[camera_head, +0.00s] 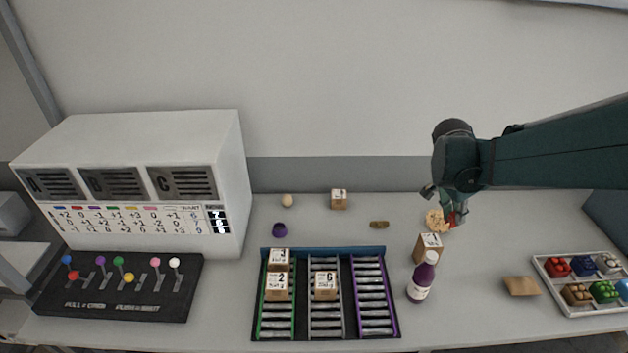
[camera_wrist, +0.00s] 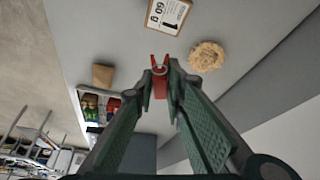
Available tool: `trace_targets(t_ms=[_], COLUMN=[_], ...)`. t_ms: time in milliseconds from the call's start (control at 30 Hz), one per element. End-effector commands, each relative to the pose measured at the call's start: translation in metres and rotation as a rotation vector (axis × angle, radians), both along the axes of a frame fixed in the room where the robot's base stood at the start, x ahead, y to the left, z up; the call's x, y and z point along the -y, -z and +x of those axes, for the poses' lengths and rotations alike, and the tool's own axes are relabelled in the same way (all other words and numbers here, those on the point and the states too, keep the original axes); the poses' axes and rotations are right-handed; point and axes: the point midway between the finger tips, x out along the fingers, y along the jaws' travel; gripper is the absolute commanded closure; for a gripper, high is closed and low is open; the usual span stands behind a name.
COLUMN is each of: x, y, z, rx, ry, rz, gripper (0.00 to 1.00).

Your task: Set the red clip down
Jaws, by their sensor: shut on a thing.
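The red clip (camera_wrist: 160,78) is between the fingertips of my gripper (camera_wrist: 161,72) in the wrist view. My gripper is shut on it, and in the head view the gripper (camera_head: 450,205) hangs over the back right part of the table. A bit of the red clip (camera_head: 452,219) shows below the fingers there. I cannot tell whether the clip touches the table. A round tan crumbly thing (camera_head: 436,221) lies close beside it; it also shows in the wrist view (camera_wrist: 206,56).
A labelled box (camera_head: 428,248) and a purple bottle (camera_head: 422,278) stand just in front of my gripper. A rack with three lanes (camera_head: 359,335) holds boxes. The table right of the bottle is partly clear.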

Motion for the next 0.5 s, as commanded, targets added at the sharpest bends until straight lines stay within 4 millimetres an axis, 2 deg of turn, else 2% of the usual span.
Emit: trace_targets(t_ms=[33, 100, 267, 500], x=[-0.011, -0.025, -0.059, -0.119], y=[-0.002, -0.004, -0.006, -0.006], z=[0.016, 0.034, 0.074, 0.13], rx=[0.0, 0.0, 0.001, 0.002], ry=[-0.018, -0.039, -0.085, -0.155], rz=[0.0, 0.0, 0.0, 0.001], gripper=[0.94, 0.94, 0.94, 0.94])
